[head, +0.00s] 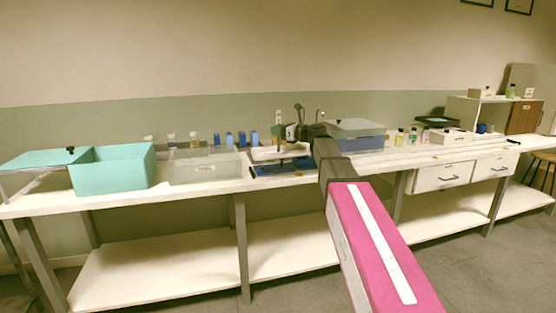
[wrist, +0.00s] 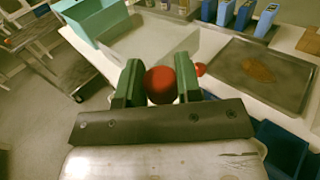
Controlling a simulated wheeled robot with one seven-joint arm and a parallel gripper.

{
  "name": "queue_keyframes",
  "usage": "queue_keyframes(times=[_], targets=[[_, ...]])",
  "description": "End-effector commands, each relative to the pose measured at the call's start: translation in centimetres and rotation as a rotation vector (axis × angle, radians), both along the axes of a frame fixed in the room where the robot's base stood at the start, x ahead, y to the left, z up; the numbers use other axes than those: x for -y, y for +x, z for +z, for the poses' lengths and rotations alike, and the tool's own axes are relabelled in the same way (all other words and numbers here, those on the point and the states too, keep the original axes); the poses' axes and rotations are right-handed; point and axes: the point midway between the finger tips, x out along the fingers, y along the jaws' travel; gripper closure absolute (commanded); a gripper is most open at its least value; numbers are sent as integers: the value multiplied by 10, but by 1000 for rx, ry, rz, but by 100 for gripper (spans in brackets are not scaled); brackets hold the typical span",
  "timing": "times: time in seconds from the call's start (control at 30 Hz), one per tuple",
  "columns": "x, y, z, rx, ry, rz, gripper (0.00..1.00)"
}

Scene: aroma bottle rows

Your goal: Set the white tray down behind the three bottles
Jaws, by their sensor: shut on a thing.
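My gripper (wrist: 161,88) is shut, its two green fingers on either side of a red round thing (wrist: 160,84). I cannot tell whether this is part of a tray. A pale tray-like shape (head: 272,153) shows by my gripper (head: 284,158) in the head view, low over a blue bin. A cream edge (wrist: 262,146) shows beside my gripper body in the wrist view; most of it is hidden. Three small bottles (head: 171,139) stand spaced along the back of the counter, behind the translucent bin, left of several blue bottles (head: 241,138).
The translucent bin (head: 205,168) stands beside a turquoise box (head: 112,170). A grey metal tray (wrist: 284,70) with a brown thing on it lies before the blue bottles. The blue bin (wrist: 284,150) is at lower right. A second red thing (wrist: 200,69) shows beyond my right finger.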

Motion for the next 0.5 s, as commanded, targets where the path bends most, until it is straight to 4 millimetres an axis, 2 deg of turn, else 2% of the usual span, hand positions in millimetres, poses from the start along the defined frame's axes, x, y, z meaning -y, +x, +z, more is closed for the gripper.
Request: queue_keyframes(times=[0.27,0.5], targets=[[43,-31,-61,-8,-9,-15,100],[94,-76,-129,-13,-13,-36,100]])
